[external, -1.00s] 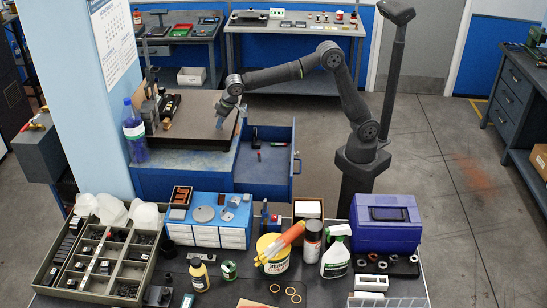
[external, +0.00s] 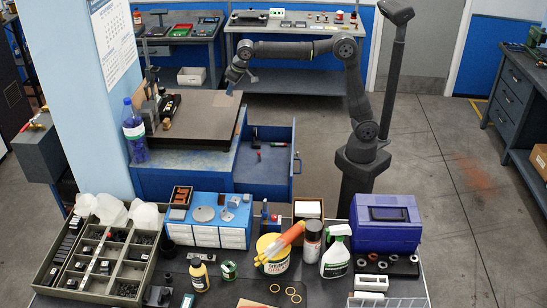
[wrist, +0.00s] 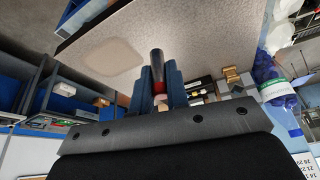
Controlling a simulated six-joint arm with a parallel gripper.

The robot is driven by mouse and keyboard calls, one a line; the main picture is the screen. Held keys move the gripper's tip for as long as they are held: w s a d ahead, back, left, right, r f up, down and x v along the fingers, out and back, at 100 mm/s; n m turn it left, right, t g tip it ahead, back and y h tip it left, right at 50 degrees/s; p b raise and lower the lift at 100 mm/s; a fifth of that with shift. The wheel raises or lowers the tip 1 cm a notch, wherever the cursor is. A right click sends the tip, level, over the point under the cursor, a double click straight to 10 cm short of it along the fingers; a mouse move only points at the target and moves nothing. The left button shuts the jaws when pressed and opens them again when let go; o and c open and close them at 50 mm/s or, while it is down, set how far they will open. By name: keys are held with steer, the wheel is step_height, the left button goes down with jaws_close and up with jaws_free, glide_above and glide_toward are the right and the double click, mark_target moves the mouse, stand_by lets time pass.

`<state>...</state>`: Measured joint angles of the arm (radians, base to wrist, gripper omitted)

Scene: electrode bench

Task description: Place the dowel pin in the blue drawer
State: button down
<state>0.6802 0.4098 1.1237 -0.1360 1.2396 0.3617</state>
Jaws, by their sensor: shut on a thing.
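The dowel pin (wrist: 157,62) is a dark grey cylinder in the wrist view, standing out between the fingers of my gripper (wrist: 158,80). My gripper is shut on it. In the external view my gripper (external: 231,88) is raised near the back right corner of the granite surface plate; the pin is too small there to make out. The blue drawer (external: 272,180) is pulled open from the right side of the blue bench. It lies to the right of and below my gripper. A few small dark and reddish items lie inside it.
The surface plate (external: 205,133) bears tools on its left, beside a blue bottle (external: 135,130). In front stand a parts tray (external: 142,247), a blue cabinet (external: 207,230), a yellow tub (external: 270,262) and a blue box (external: 386,240).

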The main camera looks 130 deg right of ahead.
steer(key=shift+s+d+r, duration=0.15)
steer(key=shift+s+r, duration=0.05)
steer(key=shift+r, duration=0.15)
step_height(320, 180, up, 4)
steer(key=shift+r, duration=0.15)
steer(key=m+g+y, duration=0.2)
steer(key=m+g, duration=0.5)
steer(key=m, duration=1.4)
glide_above(274, 155)
steer(key=w, duration=0.1)
steer(key=f, duration=4.6)
steer(key=shift+w+a+f, duration=0.15)
steer(key=shift+w+a, duration=0.05)
steer(key=shift+w, duration=0.05)
steer(key=shift+f, duration=0.1)
steer(key=c, duration=1.4)
jaws_free()
